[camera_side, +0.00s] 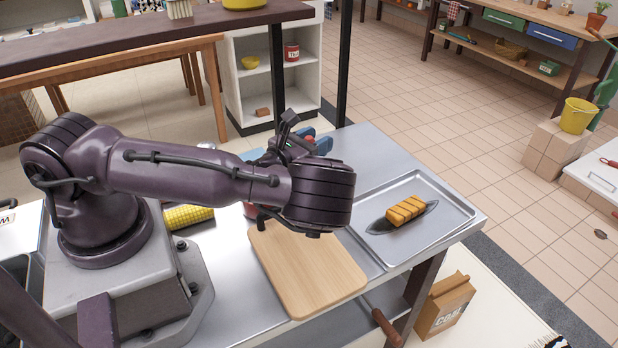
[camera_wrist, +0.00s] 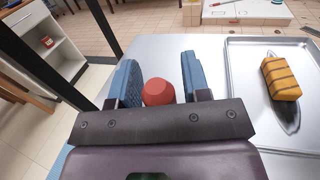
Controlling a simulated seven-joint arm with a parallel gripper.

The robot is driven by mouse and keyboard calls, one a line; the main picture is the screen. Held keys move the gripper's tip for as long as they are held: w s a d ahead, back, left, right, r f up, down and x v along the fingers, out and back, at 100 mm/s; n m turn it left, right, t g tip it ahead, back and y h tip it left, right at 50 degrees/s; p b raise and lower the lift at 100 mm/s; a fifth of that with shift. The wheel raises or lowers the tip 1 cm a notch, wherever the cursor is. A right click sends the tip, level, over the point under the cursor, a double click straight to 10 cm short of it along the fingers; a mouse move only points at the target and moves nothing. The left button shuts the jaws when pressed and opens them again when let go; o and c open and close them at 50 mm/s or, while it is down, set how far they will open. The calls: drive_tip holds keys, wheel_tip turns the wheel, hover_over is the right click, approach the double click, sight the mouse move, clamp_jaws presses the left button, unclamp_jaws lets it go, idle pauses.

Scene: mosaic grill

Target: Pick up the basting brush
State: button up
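My gripper (camera_wrist: 160,85) shows two blue finger pads in the wrist view, set apart with a red rounded, faceted piece (camera_wrist: 158,92) between them. The piece sits close to both pads; whether they press on it is unclear. In the side view my gripper (camera_side: 310,144) is partly hidden behind my wrist, above the far part of the metal table. A small red bit (camera_side: 309,139) shows between its blue fingers there. This red piece may be an end of the basting brush, but no bristles or full handle show.
A wooden cutting board (camera_side: 306,275) lies in front of my wrist. Corn (camera_side: 188,216) lies left. A red object (camera_side: 250,210) is partly hidden under my arm. A dark post (camera_side: 344,65) stands behind.

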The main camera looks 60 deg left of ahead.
drive_tip(key=c, duration=0.7)
wheel_tip(320, 180, up, 10)
drive_tip(key=shift+r, duration=0.1)
idle(0.4)
